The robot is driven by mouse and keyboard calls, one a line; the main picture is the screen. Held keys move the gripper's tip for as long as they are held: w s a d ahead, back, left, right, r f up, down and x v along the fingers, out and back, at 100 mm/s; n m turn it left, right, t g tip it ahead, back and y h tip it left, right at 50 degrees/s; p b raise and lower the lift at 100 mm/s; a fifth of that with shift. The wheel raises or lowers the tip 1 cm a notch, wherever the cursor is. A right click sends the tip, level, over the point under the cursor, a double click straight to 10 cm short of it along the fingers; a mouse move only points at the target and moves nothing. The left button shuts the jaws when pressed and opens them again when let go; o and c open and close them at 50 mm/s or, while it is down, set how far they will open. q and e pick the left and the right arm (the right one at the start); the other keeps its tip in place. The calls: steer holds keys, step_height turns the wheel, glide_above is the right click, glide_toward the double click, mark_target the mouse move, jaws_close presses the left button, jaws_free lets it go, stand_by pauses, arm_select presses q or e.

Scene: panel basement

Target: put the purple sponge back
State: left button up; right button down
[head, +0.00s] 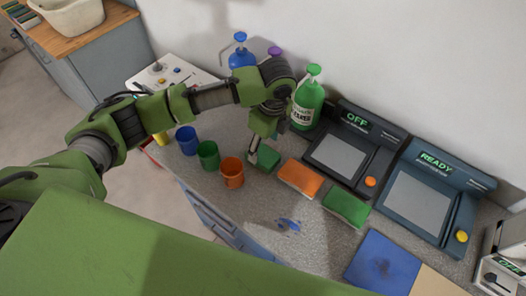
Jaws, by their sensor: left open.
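I see no purple sponge in the head view. My left gripper (264,150) is open and points down at the counter, just above or beside a green block (266,159) that looks like a sponge. I cannot tell whether it touches that block. To its right lie an orange sponge (300,178) and a green sponge (346,207). A purple pump top (275,51) shows behind my left arm, and its bottle is mostly hidden. My right gripper is not in view.
Blue (186,140), green (208,154) and orange (232,172) cups stand left of the gripper. A green pump bottle (307,106) stands behind it. Dark machines (355,150) line the wall. A blue mat (383,265) lies at front right. The counter near the blue smear (288,225) is clear.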

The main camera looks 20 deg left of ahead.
mark_target(267, 157)
arm_select(q)
step_height(267, 157, up, 8)
steer(key=b, duration=0.1)
steer(key=shift+s+d, duration=0.2)
steer(key=shift+d, duration=0.25)
steer(key=shift+f, duration=0.15)
